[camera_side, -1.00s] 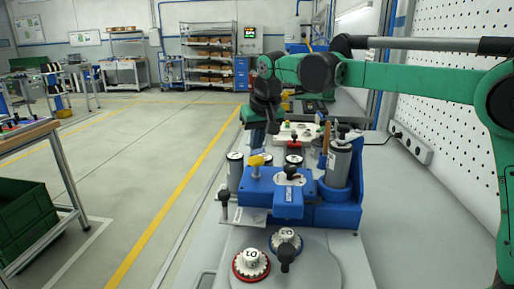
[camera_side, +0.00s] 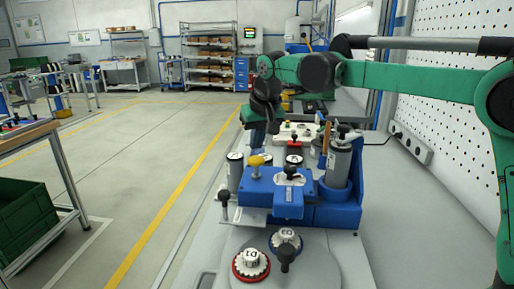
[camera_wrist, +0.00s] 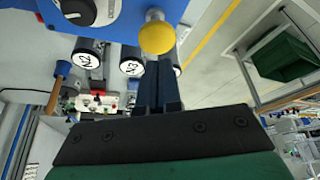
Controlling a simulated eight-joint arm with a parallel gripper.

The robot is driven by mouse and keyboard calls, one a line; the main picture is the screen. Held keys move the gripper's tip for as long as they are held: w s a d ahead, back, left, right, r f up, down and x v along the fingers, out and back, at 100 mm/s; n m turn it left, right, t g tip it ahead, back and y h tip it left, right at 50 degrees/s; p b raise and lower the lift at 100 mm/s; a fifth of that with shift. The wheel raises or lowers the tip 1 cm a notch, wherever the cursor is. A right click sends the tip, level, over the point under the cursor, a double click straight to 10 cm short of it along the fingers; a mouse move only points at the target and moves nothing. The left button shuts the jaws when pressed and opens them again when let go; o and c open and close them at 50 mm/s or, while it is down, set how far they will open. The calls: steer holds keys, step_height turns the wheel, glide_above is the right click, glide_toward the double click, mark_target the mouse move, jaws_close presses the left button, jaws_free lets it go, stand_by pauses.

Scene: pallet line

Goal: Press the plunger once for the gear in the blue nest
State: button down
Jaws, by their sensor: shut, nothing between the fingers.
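The yellow plunger knob (camera_side: 258,160) stands on the left of the blue fixture (camera_side: 288,205). It also shows in the wrist view (camera_wrist: 157,37), just beyond my fingertips. My gripper (camera_side: 257,146) points down behind the knob in the side view. Its dark fingers (camera_wrist: 158,62) are together and hold nothing; I cannot tell whether they touch the knob. In front of the fixture, a white gear (camera_side: 286,236) sits in the blue nest (camera_side: 273,247). Another white gear (camera_side: 251,257) sits in the red nest (camera_side: 237,275).
A black knob (camera_side: 284,254) stands beside the two nests. Labelled cylinders stand around the fixture, one at left (camera_side: 235,175) and one at right (camera_side: 339,166). A wooden handle (camera_side: 326,137) rises behind. A power strip (camera_side: 411,143) lies along the right wall.

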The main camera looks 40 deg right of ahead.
mark_target(257, 158)
steer(key=shift+f, duration=0.1)
stand_by(0.3)
steer(key=shift+f, duration=2)
steer(key=shift+r, duration=3.65)
steer(key=shift+s, duration=0.1)
